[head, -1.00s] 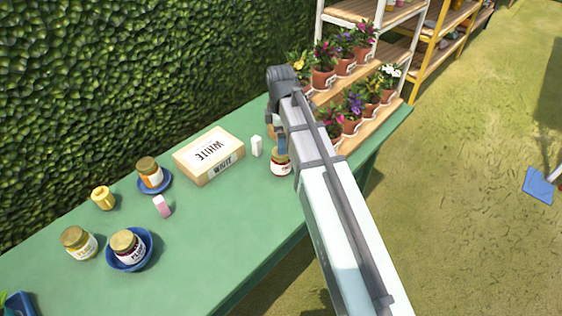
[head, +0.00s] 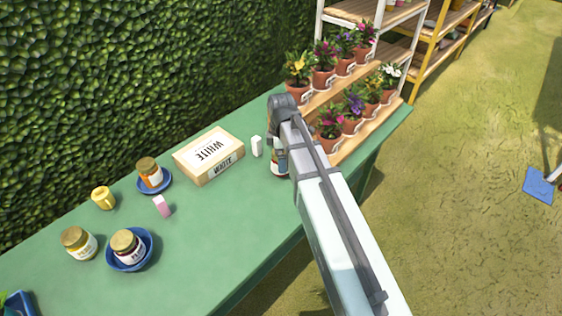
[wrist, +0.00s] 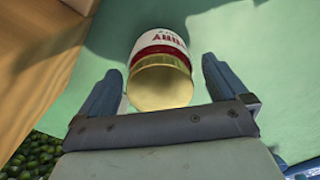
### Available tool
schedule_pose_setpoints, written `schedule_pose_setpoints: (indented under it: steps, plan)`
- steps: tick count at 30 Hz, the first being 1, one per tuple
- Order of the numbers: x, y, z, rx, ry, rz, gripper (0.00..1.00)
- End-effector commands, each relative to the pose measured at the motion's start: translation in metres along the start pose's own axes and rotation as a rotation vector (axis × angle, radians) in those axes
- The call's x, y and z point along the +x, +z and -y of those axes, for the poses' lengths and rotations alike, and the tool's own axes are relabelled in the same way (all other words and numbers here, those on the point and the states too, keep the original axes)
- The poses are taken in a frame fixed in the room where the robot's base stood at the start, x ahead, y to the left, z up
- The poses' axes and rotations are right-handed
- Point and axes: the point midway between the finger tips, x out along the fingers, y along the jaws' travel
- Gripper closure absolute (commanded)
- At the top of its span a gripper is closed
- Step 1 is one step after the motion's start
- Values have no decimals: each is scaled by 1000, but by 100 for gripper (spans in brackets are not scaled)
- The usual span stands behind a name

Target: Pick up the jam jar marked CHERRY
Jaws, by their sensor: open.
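A jam jar (wrist: 160,70) with a gold lid and a white label with a red band shows in the wrist view. Only the end of its red lettering is legible, perhaps "RRY". My gripper (wrist: 161,68) is open, with one blue-grey finger on each side of the jar and gaps showing. In the head view, my gripper (head: 279,145) points down over this jar (head: 278,172), near the table's right part, and hides most of it.
On the green table (head: 210,250) are a box marked WHITE (head: 208,156), a white block (head: 257,146), a pink-white block (head: 161,206), a yellow mug (head: 103,198) and other jars (head: 150,173) (head: 78,243) (head: 127,246). Potted flowers (head: 330,121) stand on shelves behind my gripper.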

Motion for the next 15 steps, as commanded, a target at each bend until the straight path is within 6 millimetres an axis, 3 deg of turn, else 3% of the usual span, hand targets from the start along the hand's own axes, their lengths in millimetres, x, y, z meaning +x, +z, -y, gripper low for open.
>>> schedule_pose_setpoints:
  steps: [10,15]
  plan:
    - [8,0,0,0,1,0,1]
    - [8,0,0,0,1,0,17]
